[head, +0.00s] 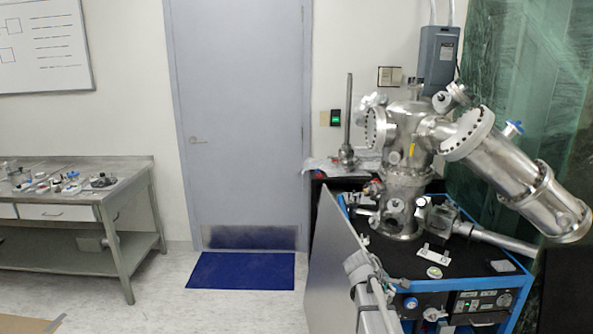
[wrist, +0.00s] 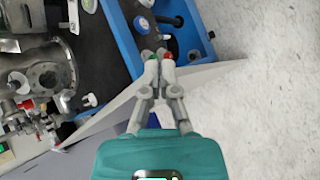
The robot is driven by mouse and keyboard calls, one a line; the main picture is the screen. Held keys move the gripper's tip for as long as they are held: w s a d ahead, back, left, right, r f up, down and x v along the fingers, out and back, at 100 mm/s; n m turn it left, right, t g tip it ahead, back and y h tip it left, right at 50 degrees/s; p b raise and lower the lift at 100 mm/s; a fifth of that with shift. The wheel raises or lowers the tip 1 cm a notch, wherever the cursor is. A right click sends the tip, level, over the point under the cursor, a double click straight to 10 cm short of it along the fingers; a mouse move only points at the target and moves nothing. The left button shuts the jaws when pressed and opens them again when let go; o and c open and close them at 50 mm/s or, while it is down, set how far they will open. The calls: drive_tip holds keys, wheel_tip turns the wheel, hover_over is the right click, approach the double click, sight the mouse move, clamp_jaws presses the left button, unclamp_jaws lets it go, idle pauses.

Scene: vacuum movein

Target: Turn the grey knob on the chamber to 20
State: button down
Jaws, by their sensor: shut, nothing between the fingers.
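The metal chamber (head: 408,150) stands on a black-topped, blue-framed bench at the right of the head view. Part of it shows at the left of the wrist view (wrist: 45,72). Several round fittings sit on and around it; I cannot tell surely which is the grey knob, and no scale or number 20 is readable. The tips appear over the blue bench edge, below a round blue-and-white fitting (wrist: 141,25). Contact cannot be made out.
A blue frame edge (wrist: 122,35) and a pale panel (head: 335,255) lie close to my arm. A long metal tube (head: 525,185) slants down right from the chamber. A workbench (head: 118,188) stands at the left. The floor around the blue mat (head: 240,270) is clear.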

drive_tip(key=s+a+f+m+g+y+b, duration=0.1)
drive_tip(key=s+a+f+m+y+b, duration=0.2)
drive_tip(key=s, duration=0.7)
drive_tip(key=s+a+f+m+g+y+b, duration=0.2)
drive_tip(key=s+a+f+m+y+b, duration=0.2)
drive_tip(key=s+a+f+m, duration=0.4)
drive_tip(key=shift+s+a+f+y, duration=0.5)
drive_tip(key=shift+s+f, duration=0.15)
drive_tip(key=shift+s, duration=0.35)
drive_tip(key=shift+w, duration=0.15)
